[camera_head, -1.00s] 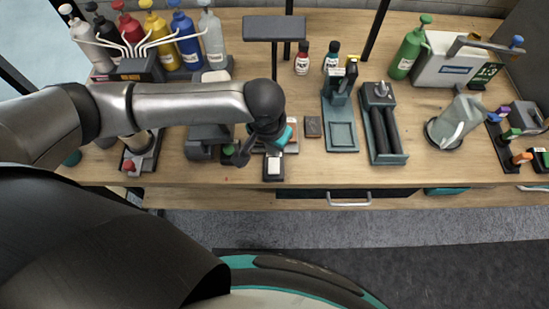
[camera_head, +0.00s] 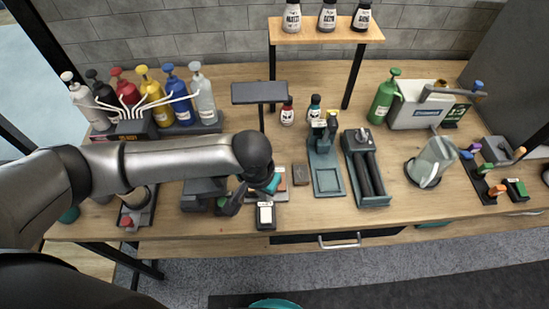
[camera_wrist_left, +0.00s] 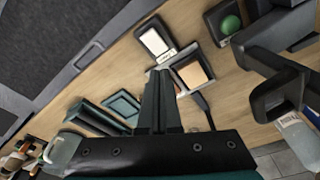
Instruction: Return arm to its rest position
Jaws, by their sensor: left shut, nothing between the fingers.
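My left arm reaches in from the left in the head view, over the front middle of the bench. My left gripper (camera_head: 230,206) is dark, points down and is shut and empty near the bench's front part. In the left wrist view its fingers (camera_wrist_left: 158,95) are together with nothing between them. A small dark tray with a white pad (camera_head: 265,214) lies just right of it; the pad also shows in the left wrist view (camera_wrist_left: 155,41). My right gripper is in neither view.
A teal-grey tray (camera_head: 328,181), a roller unit (camera_head: 366,170) and a clear jug (camera_head: 432,160) stand to the right. A shelf (camera_head: 325,34) with bottles is at the back.

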